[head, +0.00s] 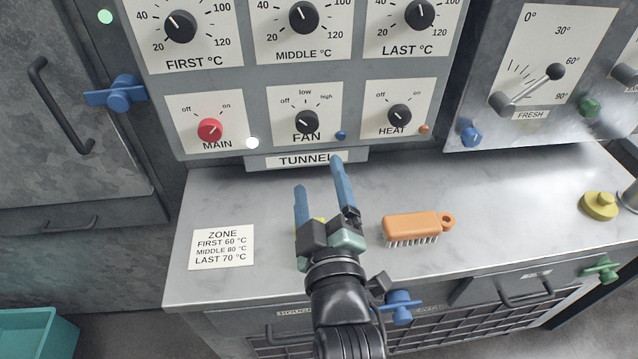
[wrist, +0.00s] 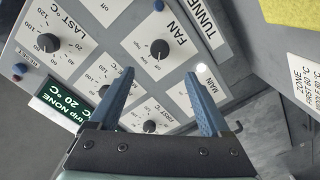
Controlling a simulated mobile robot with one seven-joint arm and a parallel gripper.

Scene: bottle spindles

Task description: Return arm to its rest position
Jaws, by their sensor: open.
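My gripper (head: 325,190) is open and empty, with its two blue fingers apart. In the head view it is over the grey counter, in front of the tunnel control panel (head: 246,165) and left of an orange brush. In the wrist view my gripper (wrist: 165,92) has its fingers spread, with the panel (wrist: 240,38) and its dials behind them. Nothing is between the fingers. A yellow thing (head: 318,222) is mostly hidden behind my gripper.
The orange brush (head: 412,226) lies on the counter (head: 500,200). A zone card (head: 222,247) lies at the left, a yellow knob-like piece (head: 599,206) at the right. A blue handle (head: 400,307) juts from the counter's front. A teal bin (head: 38,335) stands at lower left.

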